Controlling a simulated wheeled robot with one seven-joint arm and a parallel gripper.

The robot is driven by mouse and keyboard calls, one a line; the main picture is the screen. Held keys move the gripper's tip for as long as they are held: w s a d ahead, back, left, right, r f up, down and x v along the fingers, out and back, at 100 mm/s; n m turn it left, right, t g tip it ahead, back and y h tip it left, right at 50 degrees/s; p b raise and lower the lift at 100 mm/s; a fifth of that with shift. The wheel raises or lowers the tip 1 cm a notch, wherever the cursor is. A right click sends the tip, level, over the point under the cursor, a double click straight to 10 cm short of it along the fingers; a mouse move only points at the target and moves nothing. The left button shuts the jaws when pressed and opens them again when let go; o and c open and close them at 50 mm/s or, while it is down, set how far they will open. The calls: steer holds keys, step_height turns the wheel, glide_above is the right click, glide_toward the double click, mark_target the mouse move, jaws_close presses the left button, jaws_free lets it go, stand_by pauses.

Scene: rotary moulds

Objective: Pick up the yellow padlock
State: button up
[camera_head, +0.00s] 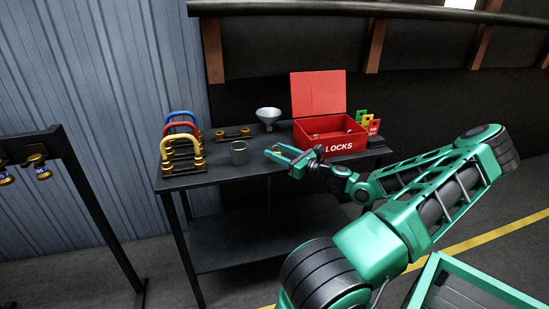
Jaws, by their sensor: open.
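My gripper (275,151) is open above or at the front part of the dark table (215,178), left of the red lock box. A small yellowish thing (277,151) shows between its fingers; it may be the yellow padlock, but it is too small and covered to be sure. I cannot tell whether the fingers touch it. The red box (331,145) marked LOCKS stands open with its lid up; its contents are too small to make out.
Yellow, red and blue hoops (181,143) with brass ends stand at the table's left. Coloured tags (371,124) stand right of the box. A dark rack (68,155) is at far left.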

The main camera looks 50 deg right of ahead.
steer(key=c, duration=1)
